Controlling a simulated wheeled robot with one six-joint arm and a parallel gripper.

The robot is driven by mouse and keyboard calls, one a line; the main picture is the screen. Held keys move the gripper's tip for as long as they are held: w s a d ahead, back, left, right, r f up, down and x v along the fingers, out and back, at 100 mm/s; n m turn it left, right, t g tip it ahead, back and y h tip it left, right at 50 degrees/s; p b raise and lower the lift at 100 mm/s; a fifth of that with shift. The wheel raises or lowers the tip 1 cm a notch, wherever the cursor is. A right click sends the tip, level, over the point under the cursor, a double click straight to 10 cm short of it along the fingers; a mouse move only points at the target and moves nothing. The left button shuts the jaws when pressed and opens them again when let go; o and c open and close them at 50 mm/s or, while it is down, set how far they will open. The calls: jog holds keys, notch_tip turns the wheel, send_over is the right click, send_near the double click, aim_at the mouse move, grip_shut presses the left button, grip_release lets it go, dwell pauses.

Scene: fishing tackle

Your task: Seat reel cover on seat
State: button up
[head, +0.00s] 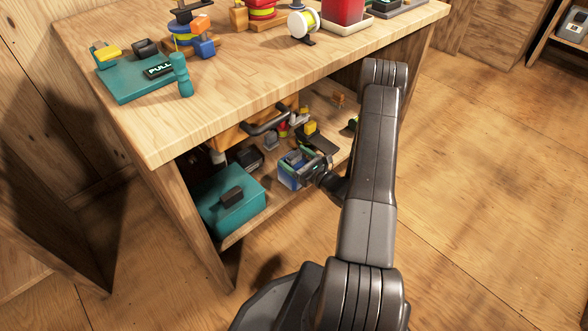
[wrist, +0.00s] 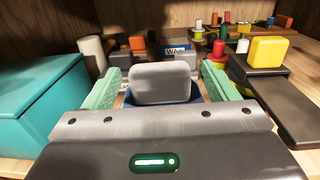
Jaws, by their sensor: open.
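My gripper (head: 303,164) is open on the lower shelf under the workbench. In the wrist view its two green fingers (wrist: 161,76) stand apart. A rounded grey block (wrist: 160,83) shows between them, with a gap on each side. A blue box-like part (wrist: 189,99) lies under and behind the grey block; it also shows in the head view (head: 291,182), at the gripper. I cannot tell whether the grey block and blue part are one piece. No label marks any part as the reel cover or the seat, so I cannot tell which they are.
A teal box (wrist: 38,103) stands left of the gripper. A dark plate with a yellow block (wrist: 270,51) lies on the right. Several small coloured pieces and a white cylinder (wrist: 92,53) stand behind. The wooden bench top (head: 250,84) overhangs the shelf.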

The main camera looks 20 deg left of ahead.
jog(key=shift+w+a, duration=0.1)
jog(key=shift+a, duration=0.25)
jog(key=shift+c, duration=0.4)
jog(key=c, duration=1)
jog(key=shift+r, duration=0.15)
